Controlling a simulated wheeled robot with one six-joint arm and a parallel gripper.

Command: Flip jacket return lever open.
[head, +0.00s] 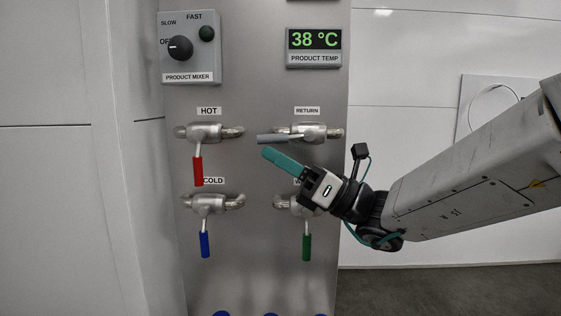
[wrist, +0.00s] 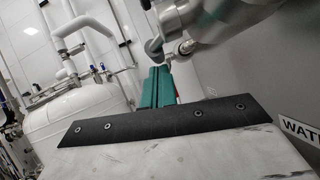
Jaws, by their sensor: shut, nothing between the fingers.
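The jacket return valve, under a RETURN label (head: 307,111), is on the grey panel in the head view. Its lever (head: 271,138) has a grey handle and lies level, pointing left from the valve body. My gripper (head: 267,152) has teal fingers, shut and empty, with the tips just below the grey handle's left end in the picture. I cannot tell whether they touch it. In the wrist view the teal fingers (wrist: 158,88) point up toward the rounded grey end of a lever (wrist: 155,45), which seems to be the return handle.
HOT's red lever (head: 198,171), COLD's blue lever (head: 205,245) and a green lever (head: 306,247) hang down. My gripper partly covers the green lever's valve and label. A mixer box (head: 190,48) and a 38 °C display (head: 314,40) are above.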

